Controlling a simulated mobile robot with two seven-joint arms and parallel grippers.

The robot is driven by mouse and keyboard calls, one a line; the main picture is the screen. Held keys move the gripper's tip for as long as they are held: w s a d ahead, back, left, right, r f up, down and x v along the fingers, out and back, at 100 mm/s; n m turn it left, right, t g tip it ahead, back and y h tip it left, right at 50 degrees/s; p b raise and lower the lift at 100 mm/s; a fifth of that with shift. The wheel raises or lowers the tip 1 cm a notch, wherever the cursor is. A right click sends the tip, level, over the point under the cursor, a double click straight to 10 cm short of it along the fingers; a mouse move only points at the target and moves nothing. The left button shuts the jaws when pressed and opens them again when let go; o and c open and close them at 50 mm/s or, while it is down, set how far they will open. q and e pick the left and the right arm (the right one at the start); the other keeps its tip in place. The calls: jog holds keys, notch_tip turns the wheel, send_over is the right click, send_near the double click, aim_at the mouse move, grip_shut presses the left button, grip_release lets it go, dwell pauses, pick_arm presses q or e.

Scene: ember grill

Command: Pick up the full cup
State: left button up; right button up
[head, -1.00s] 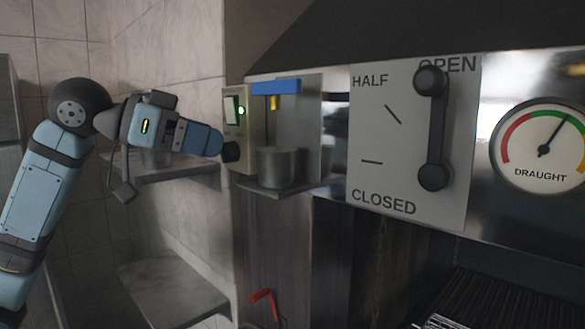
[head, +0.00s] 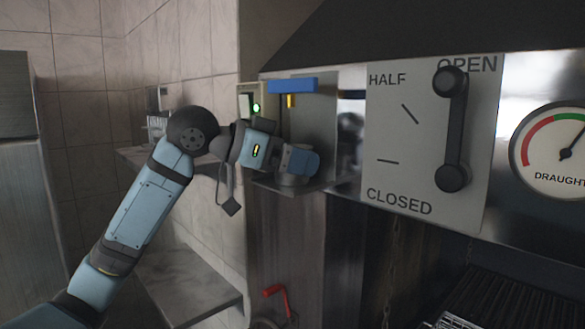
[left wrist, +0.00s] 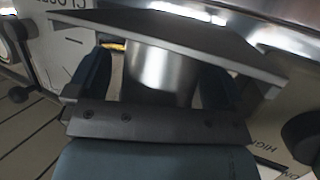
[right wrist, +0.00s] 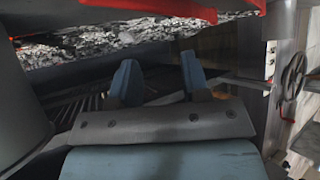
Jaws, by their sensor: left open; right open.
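The metal cup (head: 293,181) stands on the small shelf (head: 318,187) under the dispenser, mostly hidden in the head view by my left gripper (head: 300,161). In the left wrist view the shiny cup (left wrist: 155,72) sits between the two blue fingers of the left gripper (left wrist: 154,84). Those fingers are open, one on each side of the cup, with a visible space on the right side. What is inside the cup cannot be seen. My right gripper (right wrist: 158,80) is open and empty in the right wrist view.
The dispenser (head: 249,98) has a green light and a blue bar (head: 292,86). The draught panel (head: 410,150) with its dark lever is to the right, then the gauge (head: 560,150). A red-handled crank (head: 275,292) is below. A lower shelf (head: 185,285) is clear.

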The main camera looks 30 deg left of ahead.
pick_arm(q)
jog(key=shift+s+a, duration=0.1)
jog(key=shift+s, duration=0.05)
jog(key=shift+s+r, duration=0.1)
jog(key=c, duration=1)
jog(key=shift+c, duration=0.2)
